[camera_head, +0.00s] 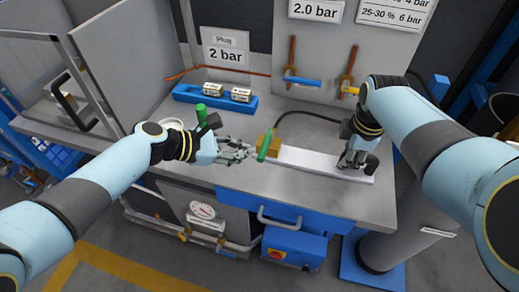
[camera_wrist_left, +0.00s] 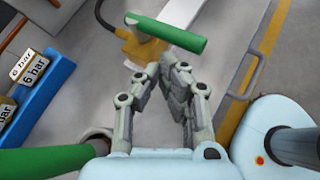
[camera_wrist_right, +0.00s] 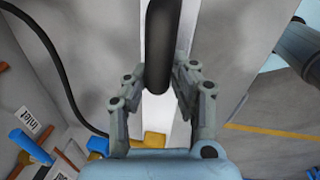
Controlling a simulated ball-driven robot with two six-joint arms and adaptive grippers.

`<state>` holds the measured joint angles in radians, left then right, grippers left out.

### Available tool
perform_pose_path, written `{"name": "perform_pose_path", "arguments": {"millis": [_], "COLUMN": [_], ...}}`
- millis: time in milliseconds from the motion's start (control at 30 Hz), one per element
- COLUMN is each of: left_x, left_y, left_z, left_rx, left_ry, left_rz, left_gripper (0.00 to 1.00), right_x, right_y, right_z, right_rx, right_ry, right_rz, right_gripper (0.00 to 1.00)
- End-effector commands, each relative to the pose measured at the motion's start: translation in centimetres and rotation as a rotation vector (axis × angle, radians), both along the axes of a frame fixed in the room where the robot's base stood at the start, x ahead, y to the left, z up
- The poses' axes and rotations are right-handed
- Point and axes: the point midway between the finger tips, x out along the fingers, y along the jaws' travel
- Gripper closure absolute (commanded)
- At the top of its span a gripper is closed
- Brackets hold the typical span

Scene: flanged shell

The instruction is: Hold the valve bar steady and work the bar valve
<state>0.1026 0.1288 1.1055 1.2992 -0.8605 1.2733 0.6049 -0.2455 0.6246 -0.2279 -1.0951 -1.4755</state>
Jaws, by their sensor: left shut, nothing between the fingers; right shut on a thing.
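The valve bar (camera_head: 318,162) is a long white bar lying on the grey bench. A brass valve body with a green bar handle (camera_head: 265,146) is at its left end; the handle also shows in the left wrist view (camera_wrist_left: 168,34). My left gripper (camera_head: 250,151) is shut and empty, its fingertips just left of the green handle and apart from it. My right gripper (camera_head: 347,164) is at the bar's right end, shut on a black handle (camera_wrist_right: 160,45), which also shows in the head view (camera_head: 371,164). The fingers partly hide that end.
A second green handle (camera_head: 201,114) stands beside my left wrist. A blue rack (camera_head: 188,93) with pressure-labelled blocks is at the back. A black hose (camera_head: 307,113) runs to the valve. The bench front is clear.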

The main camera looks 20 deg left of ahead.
Motion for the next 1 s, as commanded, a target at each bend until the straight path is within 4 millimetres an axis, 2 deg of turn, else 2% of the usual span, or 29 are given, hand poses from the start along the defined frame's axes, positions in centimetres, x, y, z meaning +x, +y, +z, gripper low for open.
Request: {"name": "perform_pose_path", "arguments": {"millis": [200,1000], "left_x": [0.0,0.0], "left_y": [-0.7,-1.3], "left_z": [0.0,0.0], "left_rx": [-0.001,-0.001], "left_ry": [-0.001,0.000], "left_rz": [0.000,0.000], "left_gripper": [1.00,1.00], "right_x": [0.0,0.0], "right_y": [0.0,0.0], "right_z": [0.0,0.0], "right_rx": [0.000,0.000], "right_ry": [-0.001,-0.001], "right_rz": [0.000,0.000], "right_gripper": [1.00,1.00]}}
